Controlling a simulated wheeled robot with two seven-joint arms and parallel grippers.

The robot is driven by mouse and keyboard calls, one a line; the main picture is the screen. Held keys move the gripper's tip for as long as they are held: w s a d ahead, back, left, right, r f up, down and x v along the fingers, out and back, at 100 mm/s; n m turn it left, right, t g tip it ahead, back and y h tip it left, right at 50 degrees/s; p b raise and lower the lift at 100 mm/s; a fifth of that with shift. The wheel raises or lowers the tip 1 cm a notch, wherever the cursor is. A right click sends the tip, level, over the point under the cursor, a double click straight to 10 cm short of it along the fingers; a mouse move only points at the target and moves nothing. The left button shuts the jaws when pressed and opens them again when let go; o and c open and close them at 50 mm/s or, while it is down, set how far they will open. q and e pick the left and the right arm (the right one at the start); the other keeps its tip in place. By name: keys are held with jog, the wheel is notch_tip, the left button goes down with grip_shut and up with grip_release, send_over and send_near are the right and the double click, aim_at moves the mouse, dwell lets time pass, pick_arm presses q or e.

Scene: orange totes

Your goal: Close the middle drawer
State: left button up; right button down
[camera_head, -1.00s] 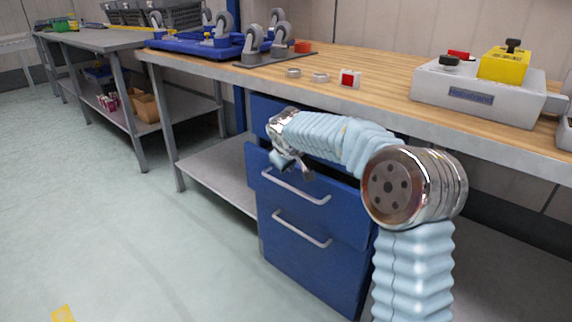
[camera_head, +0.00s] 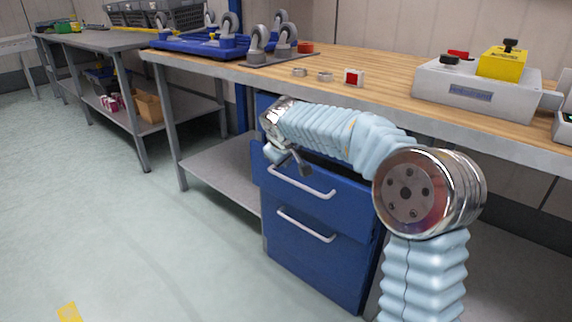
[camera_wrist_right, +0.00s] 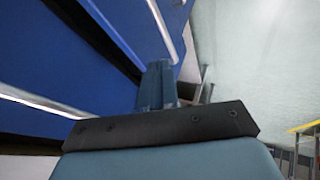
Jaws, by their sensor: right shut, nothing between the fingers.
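The blue drawer cabinet (camera_head: 317,268) stands under the wooden workbench. Its middle drawer (camera_head: 318,207) has a silver bar handle (camera_head: 303,183) and stands partly out, its front jutting past the drawer below. My right gripper (camera_head: 291,161) is shut and empty at the upper part of this drawer, above the handle; whether it touches the front I cannot tell. In the right wrist view the shut fingers (camera_wrist_right: 157,84) lie near blue panels, with one silver handle (camera_wrist_right: 160,32) beyond them and another (camera_wrist_right: 36,103) to the left. My arm hides much of the top drawer. My left gripper is out of view.
Open floor (camera_head: 130,230) lies to the left.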

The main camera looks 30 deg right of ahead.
jog(key=v, duration=0.5)
jog(key=n+h+p, duration=0.8)
jog(key=n+h, duration=0.5)
jog(key=n, duration=0.6)
send_near(292, 168)
jog(key=s+a+r, duration=0.2)
jog(key=s+a, duration=0.3)
jog(key=x, duration=0.6)
jog(key=p+x, duration=0.1)
jog(key=x, duration=0.6)
jog(key=shift+w+d+r, duration=0.1)
jog(key=shift+w+r, duration=0.15)
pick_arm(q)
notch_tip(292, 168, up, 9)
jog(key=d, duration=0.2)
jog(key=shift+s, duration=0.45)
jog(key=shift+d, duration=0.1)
pick_arm(e)
jog(key=x, duration=0.4)
jog(key=shift+w+d+b, duration=0.15)
jog(key=shift+d+b, duration=0.1)
jog(key=shift+b, duration=0.05)
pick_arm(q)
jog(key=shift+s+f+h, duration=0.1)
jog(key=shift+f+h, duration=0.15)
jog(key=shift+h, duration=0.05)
pick_arm(e)
jog(key=shift+d+r, duration=0.1)
jog(key=shift+r, duration=0.15)
